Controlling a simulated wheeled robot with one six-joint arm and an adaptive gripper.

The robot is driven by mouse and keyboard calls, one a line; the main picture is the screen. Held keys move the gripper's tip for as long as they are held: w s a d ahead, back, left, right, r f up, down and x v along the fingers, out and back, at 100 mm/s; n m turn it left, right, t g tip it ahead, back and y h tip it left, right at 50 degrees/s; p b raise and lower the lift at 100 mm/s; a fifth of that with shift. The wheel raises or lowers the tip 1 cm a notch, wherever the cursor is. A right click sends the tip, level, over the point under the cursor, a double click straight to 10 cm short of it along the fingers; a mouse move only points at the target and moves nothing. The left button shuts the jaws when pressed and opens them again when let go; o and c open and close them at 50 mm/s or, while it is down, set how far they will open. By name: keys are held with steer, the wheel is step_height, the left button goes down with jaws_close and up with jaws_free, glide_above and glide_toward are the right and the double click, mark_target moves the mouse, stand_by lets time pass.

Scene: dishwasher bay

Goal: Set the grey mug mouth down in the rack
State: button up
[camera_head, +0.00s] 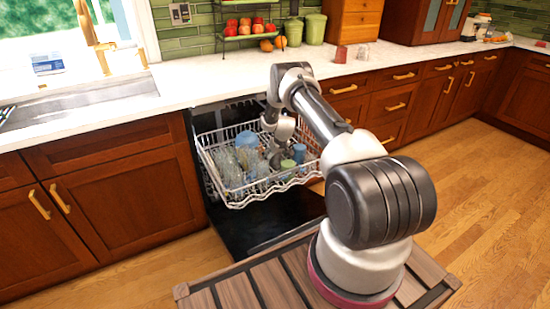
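The white wire rack (240,205) is pulled out of the dishwasher bay under the counter. My gripper (278,160) points down into the right half of the rack, among the dishes. It is small and partly covered by my own wrist, so I cannot tell whether its fingers are open or shut. I cannot make out a grey mug for certain; something grey near the fingertips blends with the gripper.
In the rack stand clear glasses (230,165) at the left, a blue vessel (247,139) at the back, and a green cup (288,166) and a light blue cup (299,152) close to the gripper's right. A reddish cup (341,54) stands on the counter (200,82).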

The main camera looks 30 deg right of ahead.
steer(key=w+a+r+v, duration=0.1)
steer(key=w+a+v, duration=0.1)
steer(key=v, duration=1.2)
steer(key=w+a+r+v, duration=0.1)
steer(key=w+a+v, duration=0.1)
steer(key=v, duration=1.2)
steer(key=s+a+r, duration=0.3)
steer(key=s+r, duration=0.3)
steer(key=r, duration=0.3)
steer(key=s+a+r, duration=0.3)
steer(key=s+r, duration=0.3)
steer(key=r, duration=0.4)
steer(key=s+a+r, duration=0.2)
steer(key=s+r, duration=0.2)
steer(key=s, duration=0.5)
steer(key=s+a+r, duration=0.1)
steer(key=s+r, duration=0.3)
steer(key=s, duration=2.1)
steer(key=shift+s+a+f, duration=0.25)
steer(key=shift+a+f, duration=0.15)
steer(key=shift+a, duration=0.05)
steer(key=shift+c, duration=0.2)
